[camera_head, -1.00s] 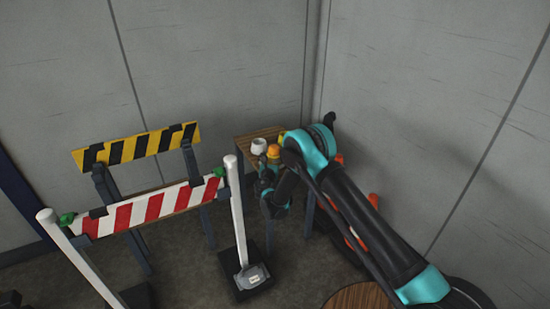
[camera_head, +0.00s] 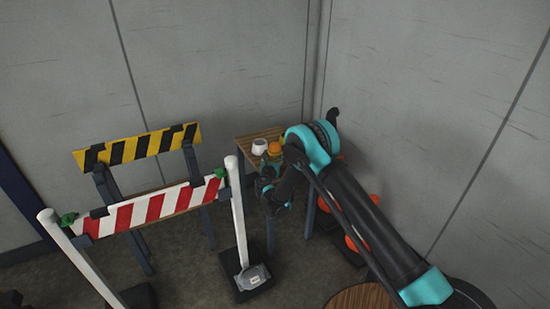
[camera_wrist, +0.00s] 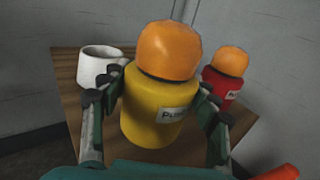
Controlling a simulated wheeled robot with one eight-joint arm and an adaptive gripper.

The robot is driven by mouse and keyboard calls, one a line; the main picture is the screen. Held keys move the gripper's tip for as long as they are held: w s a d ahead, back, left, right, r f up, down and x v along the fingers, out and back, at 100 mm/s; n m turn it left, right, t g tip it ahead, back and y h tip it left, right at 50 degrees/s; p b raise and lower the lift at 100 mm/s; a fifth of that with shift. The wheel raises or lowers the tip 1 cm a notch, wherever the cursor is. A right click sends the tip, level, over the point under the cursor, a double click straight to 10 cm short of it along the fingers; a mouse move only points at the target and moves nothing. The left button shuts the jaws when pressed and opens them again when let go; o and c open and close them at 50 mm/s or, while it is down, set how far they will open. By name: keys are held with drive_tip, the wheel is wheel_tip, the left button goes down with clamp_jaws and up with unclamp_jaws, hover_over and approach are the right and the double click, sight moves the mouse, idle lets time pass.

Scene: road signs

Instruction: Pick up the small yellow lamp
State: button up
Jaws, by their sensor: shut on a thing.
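The small yellow lamp (camera_wrist: 150,112) has a yellow body with a white label and an orange dome on top. In the wrist view it stands upright in the middle, between the fingers of my gripper (camera_wrist: 157,108). The fingers are shut on it from both sides. In the head view only the lamp's orange top (camera_head: 274,148) shows clearly, by the small wooden table (camera_head: 250,140); my arm hides much of the rest. I cannot tell whether the lamp's base touches the tabletop.
A white mug (camera_wrist: 100,66) stands left of the lamp. A red lamp with an orange dome (camera_wrist: 229,62) stands close behind on the right. A red-white barrier (camera_head: 150,207) and a yellow-black barrier (camera_head: 135,147) stand left of the table. Grey walls close the corner behind.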

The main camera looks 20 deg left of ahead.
wheel_tip(320, 180, up, 18)
idle(0.3)
drive_tip(key=shift+r, duration=0.1)
drive_tip(key=shift+d, duration=0.1)
